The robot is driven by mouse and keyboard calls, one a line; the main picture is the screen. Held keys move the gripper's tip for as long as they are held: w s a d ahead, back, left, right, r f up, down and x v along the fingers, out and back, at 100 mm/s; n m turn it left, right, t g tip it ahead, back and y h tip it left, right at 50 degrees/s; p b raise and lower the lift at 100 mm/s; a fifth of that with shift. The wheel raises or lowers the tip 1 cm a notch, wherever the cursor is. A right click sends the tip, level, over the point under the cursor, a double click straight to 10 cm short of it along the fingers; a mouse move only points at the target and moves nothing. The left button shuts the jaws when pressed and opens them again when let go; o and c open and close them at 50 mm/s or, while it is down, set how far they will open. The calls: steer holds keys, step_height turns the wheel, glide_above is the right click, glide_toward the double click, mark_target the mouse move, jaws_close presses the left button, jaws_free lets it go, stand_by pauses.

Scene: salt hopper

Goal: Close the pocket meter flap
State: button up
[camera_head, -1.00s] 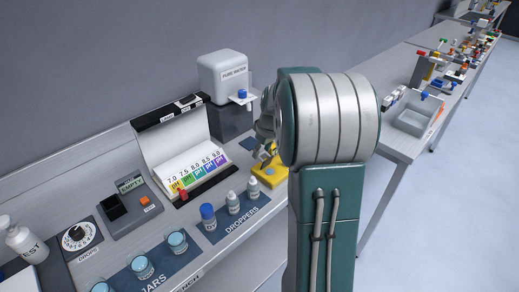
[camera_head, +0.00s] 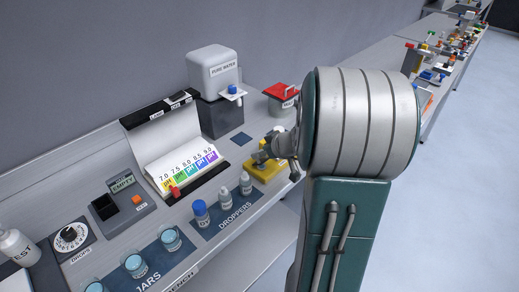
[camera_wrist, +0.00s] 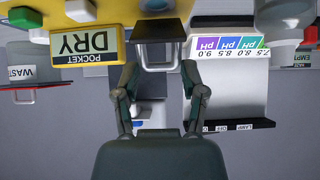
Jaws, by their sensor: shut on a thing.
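The pocket meter (camera_head: 265,170) is a yellow block on the bench right of the droppers. In the upside-down wrist view its body (camera_wrist: 111,45) is at upper left, with a label reading POCKET DRY. A dark, framed panel, which looks like its flap (camera_wrist: 157,53), extends beside the label, next to a grey round part of the meter. My gripper (camera_wrist: 159,68) is shut on the flap, one finger on each side.
The pure water dispenser (camera_head: 213,75) stands behind the meter, and a red-lidded waste bin (camera_head: 283,92) stands to the rear right. Dropper bottles (camera_head: 226,198) stand in front left. The pH colour chart (camera_head: 185,165) is to the left.

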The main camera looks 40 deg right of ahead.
mark_target(265, 161)
steer(key=s+f+t, duration=0.1)
steer(key=s+t, duration=0.1)
steer(key=t, duration=0.1)
steer(key=shift+f, duration=0.35)
steer(key=shift+s+d+f+t+y, duration=0.1)
steer(key=shift+s+f+t+y, duration=0.1)
steer(key=shift+t, duration=0.5)
steer(key=shift+s+f+t+y, duration=0.15)
steer(key=shift+f+t, duration=0.1)
steer(key=shift+t, duration=0.45)
steer(key=shift+s+d+f+t+y, duration=0.1)
steer(key=shift+f+t+y, duration=0.1)
steer(key=shift+t, duration=0.5)
steer(key=o, duration=0.9)
steer(key=s, duration=0.4)
steer(key=s+d, duration=0.1)
steer(key=s, duration=0.6)
steer(key=shift+s+d+r, duration=0.35)
